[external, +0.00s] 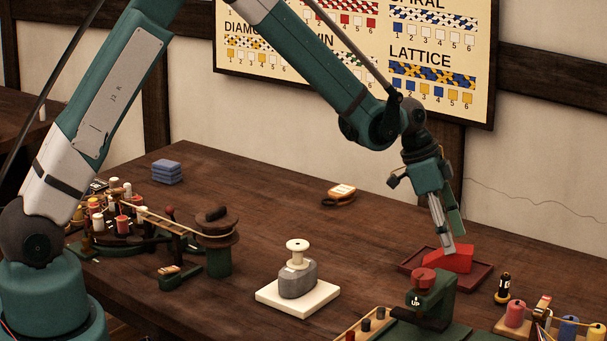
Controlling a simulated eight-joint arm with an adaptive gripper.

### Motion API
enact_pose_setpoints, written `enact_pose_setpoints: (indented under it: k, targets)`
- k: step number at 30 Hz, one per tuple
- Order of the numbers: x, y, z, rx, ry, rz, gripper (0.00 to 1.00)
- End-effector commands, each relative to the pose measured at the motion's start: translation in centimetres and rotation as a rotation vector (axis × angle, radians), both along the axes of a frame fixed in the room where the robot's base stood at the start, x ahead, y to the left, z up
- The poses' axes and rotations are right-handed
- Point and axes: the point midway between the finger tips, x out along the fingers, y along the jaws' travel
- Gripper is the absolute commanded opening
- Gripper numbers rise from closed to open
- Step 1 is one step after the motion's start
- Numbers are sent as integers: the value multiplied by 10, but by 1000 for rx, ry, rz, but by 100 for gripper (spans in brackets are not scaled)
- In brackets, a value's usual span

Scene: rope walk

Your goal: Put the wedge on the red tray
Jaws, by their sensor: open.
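The bright red wedge (452,260) is on the dark red tray (478,280) at the right of the table in the external view. It lies within the tray's rim. My gripper (453,244) points down right at the wedge, with its fingers open. The fingertips are at the wedge's top edge and hide part of it. I cannot tell whether they touch it.
A green device with a red knob (423,280) stands close in front of the tray. A small dark bottle (503,288) and thread spools (515,314) are to the right. A white block with a grey weight (297,283) is left. The table's back middle is mostly clear.

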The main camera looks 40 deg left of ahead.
Motion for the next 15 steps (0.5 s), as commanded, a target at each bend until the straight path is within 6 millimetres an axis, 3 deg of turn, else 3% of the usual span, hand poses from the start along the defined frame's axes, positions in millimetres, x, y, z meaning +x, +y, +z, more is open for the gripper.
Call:
enact_pose_setpoints:
  k: [15]
  targets:
    - [-10, 25, 65, 0, 0, 0, 46]
